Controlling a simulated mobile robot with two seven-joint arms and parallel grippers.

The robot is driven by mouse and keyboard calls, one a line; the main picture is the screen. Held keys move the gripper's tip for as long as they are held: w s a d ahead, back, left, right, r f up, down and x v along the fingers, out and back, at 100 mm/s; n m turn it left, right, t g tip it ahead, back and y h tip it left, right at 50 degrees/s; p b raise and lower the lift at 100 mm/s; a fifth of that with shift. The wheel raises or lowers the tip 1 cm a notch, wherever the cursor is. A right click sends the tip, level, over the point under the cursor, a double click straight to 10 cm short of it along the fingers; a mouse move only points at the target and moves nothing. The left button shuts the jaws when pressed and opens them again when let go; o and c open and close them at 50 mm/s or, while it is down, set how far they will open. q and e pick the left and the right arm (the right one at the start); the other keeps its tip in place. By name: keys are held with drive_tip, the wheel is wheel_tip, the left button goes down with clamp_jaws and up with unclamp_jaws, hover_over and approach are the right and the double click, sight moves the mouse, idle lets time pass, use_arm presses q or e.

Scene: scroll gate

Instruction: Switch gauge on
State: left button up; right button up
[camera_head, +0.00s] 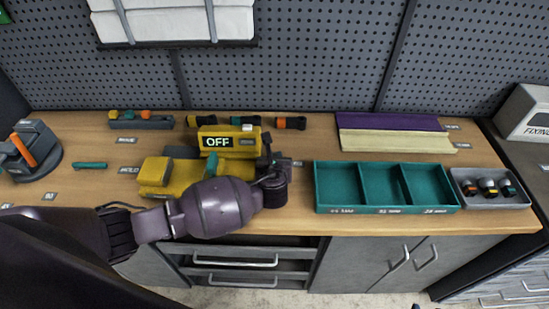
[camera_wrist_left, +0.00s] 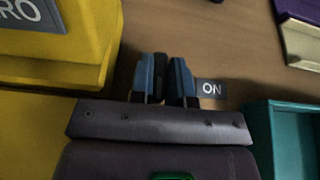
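The gauge is a yellow device (camera_head: 217,141) whose display reads OFF, standing at the middle of the bench behind a lower yellow block (camera_head: 168,177). Yellow bodies also fill the left of the left wrist view (camera_wrist_left: 60,60). My left gripper (camera_wrist_left: 166,78) is at the right side of the yellow device, pointing down to the bench. Its two blue fingers are close together, with a dark piece between them that I cannot identify. An ON label (camera_wrist_left: 211,89) lies right beside the fingers. In the head view my wrist partly hides the fingertips. My right gripper is not in view.
A teal three-compartment tray (camera_head: 388,209) stands to the right, with a grey tray (camera_head: 490,187) beside it. Purple and cream strips (camera_head: 390,123) lie behind. Several dark cylinders (camera_head: 245,121) lie along the back. Bare wood shows between the gauge and the strips.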

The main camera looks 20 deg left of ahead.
use_arm(q)
clamp_jaws()
drive_tip(key=shift+d+n+y, duration=0.1)
drive_tip(key=shift+n+y, duration=0.2)
drive_tip(key=n+g+y, duration=0.1)
drive_tip(key=n+y, duration=0.1)
drive_tip(key=shift+d+n+g+y, duration=0.15)
drive_tip(key=shift+n+g+y, duration=0.15)
drive_tip(key=shift+y, duration=0.1)
drive_tip(key=n+g+y, duration=0.4)
drive_tip(key=n, duration=0.1)
drive_tip(key=shift+w+n+g, duration=0.15)
drive_tip(key=shift+n+g, duration=0.15)
drive_tip(key=shift+g+y, duration=0.3)
drive_tip(key=o, duration=0.7)
unclamp_jaws()
drive_tip(key=shift+c, duration=0.2)
